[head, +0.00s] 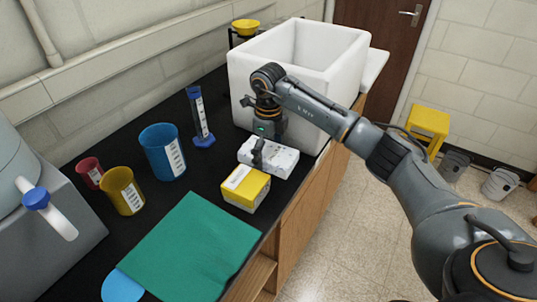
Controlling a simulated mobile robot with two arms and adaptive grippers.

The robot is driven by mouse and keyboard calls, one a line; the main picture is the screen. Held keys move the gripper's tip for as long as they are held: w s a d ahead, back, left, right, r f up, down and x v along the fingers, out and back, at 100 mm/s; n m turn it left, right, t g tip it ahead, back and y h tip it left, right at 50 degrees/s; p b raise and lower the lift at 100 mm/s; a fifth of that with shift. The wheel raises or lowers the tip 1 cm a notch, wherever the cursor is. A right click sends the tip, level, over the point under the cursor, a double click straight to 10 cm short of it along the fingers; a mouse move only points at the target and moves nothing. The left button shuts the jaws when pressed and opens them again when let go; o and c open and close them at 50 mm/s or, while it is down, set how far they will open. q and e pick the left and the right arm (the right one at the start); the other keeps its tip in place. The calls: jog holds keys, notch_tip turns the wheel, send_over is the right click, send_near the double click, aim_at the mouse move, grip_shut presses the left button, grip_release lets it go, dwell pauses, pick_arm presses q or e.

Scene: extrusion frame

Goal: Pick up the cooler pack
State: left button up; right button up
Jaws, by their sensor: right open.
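A white block with small print on its side, which looks like the cooler pack (284,160), lies on the black bench top just in front of the large white box. My right gripper (261,152) points down at the pack's left part, with a dark finger in front of its near side. The gripper is open; whether it touches the pack cannot be told. The far finger is hidden. My left gripper is not in view.
A yellow box (246,188) sits close in front of the white pack. The open white box (243,82) stands behind. A blue cylinder (200,115), blue beaker (160,150), yellow beaker (124,192) and red beaker (90,172) stand left. A green cloth (190,248) covers the front.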

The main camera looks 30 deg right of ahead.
jog(key=shift+c, duration=0.6)
jog(key=c, duration=1.3)
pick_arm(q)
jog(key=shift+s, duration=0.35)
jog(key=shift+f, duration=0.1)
pick_arm(e)
jog(key=shift+r, duration=0.1)
